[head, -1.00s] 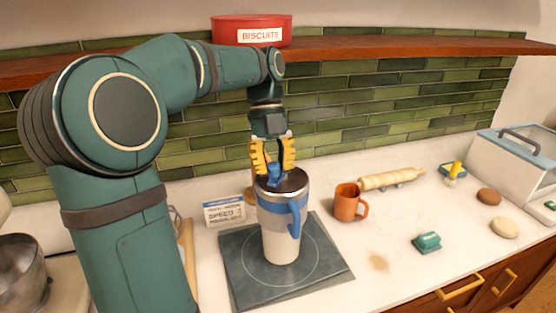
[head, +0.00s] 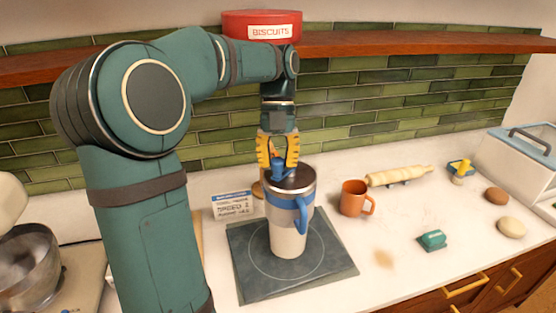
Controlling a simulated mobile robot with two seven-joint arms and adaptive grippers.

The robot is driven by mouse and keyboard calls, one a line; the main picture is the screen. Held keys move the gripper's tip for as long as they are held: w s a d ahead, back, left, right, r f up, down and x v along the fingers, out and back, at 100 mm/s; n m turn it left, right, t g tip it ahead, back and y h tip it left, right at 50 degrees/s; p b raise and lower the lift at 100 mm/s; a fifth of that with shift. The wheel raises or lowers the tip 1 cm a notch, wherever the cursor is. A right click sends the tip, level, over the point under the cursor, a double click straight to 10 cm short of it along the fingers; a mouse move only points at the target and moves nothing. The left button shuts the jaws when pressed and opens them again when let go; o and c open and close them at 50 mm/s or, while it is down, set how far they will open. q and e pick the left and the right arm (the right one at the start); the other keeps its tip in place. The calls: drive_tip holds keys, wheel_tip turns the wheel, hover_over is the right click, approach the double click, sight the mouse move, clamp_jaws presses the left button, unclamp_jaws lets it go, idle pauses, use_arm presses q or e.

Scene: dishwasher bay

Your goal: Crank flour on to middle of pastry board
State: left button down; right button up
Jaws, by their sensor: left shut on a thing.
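A tall cream and metal canister with a blue band and blue side handle (head: 289,230), apparently the flour crank sifter, stands upright over the dark square pastry board (head: 249,284). The board has a thin circle marked on it, and the canister is near the circle's middle. The canister has a dark top with a blue knob (head: 281,168). My left gripper (head: 279,160), with yellow fingers, is shut on this knob from above. The canister hides part of the board, and I see no clear flour on the visible part. My right gripper is not in view.
An orange mug (head: 353,197), rolling pin (head: 399,175) and green block (head: 432,239) lie right of the board. A small sign (head: 232,206) stands behind it. A mixer bowl (head: 27,262) is at left. A shelf (head: 400,42) with a red biscuit tin (head: 262,25) runs above.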

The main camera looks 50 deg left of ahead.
use_arm(q)
drive_tip(key=c, duration=0.7)
unclamp_jaws()
drive_tip(key=shift+f, duration=0.1)
drive_tip(key=shift+v, duration=3.8)
drive_tip(key=shift+s, duration=0.1)
